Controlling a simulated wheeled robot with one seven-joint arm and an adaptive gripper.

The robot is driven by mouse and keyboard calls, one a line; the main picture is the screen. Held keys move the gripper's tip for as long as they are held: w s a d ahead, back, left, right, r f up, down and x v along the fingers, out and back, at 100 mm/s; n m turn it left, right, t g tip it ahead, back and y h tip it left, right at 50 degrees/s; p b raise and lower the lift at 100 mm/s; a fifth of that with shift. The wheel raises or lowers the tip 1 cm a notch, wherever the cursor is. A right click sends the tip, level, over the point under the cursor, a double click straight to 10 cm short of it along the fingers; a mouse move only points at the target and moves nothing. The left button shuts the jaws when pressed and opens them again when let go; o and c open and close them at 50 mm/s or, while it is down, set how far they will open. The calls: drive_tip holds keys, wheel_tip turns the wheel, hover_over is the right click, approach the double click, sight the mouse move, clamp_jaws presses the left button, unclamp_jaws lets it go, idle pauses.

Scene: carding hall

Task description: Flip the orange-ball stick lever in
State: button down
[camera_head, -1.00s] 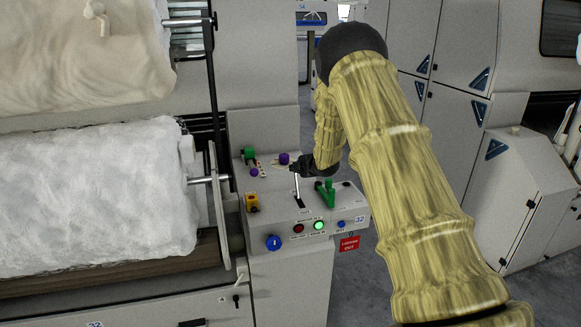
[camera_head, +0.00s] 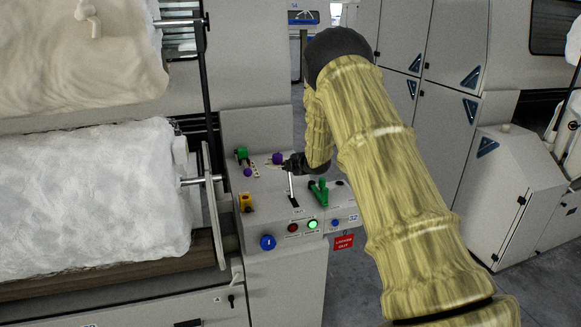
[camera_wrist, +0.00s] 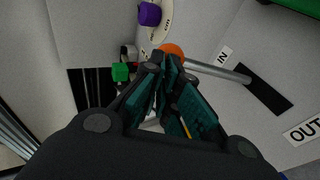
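The stick lever (camera_head: 291,188) is a thin metal rod rising from a dark slot on the grey control panel. In the wrist view its orange ball (camera_wrist: 174,48) is just beyond my fingertips, partly hidden by them. Its rod (camera_wrist: 215,71) runs right to the black slot (camera_wrist: 268,91), with an "IN" label (camera_wrist: 224,54) beside the rod and an "OUT" label (camera_wrist: 304,130) past the slot's far end. The rod leans toward the IN side. My gripper (camera_wrist: 167,66) has its fingertips together at the ball; contact is unclear. The head view shows my gripper (camera_head: 292,165) at the lever's top.
A green lever (camera_head: 319,190) stands close right of the stick. Purple knobs (camera_head: 277,158), a green button (camera_head: 241,153), a yellow switch box (camera_head: 246,202) and a blue knob (camera_head: 268,242) share the panel. A white fibre roll (camera_head: 95,190) is at left.

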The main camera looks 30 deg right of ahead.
drive_tip(key=r+b+v, duration=0.1)
drive_tip(key=b+v, duration=0.1)
drive_tip(key=v, duration=1.2)
drive_tip(key=shift+w, duration=0.25)
drive_tip(key=shift+d, duration=0.15)
drive_tip(key=s+a+f+m+g, duration=0.25)
drive_tip(key=s+a+f, duration=0.4)
drive_tip(key=f, duration=0.45)
drive_tip(key=s+a+f+m+g+y, duration=0.1)
drive_tip(key=s+a+f+m, duration=0.2)
drive_tip(key=s+a+f, duration=0.6)
drive_tip(key=s+a+f+m+g, duration=0.2)
drive_tip(key=s+a+f+m, duration=0.15)
drive_tip(key=f, duration=0.95)
drive_tip(key=s+a+f+m+g, duration=0.2)
drive_tip(key=s+a+f, duration=0.2)
drive_tip(key=s, duration=0.7)
drive_tip(key=s+a+f+m+g, duration=0.2)
drive_tip(key=s+a, duration=0.4)
drive_tip(key=s, duration=0.6)
drive_tip(key=s+a+f+m+g, duration=0.2)
drive_tip(key=s+a+f, duration=0.3)
drive_tip(key=s, duration=0.7)
drive_tip(key=shift+s+a+f+m+g, duration=0.25)
drive_tip(key=shift+a+f+m+g, duration=0.15)
drive_tip(key=shift+f+m, duration=0.3)
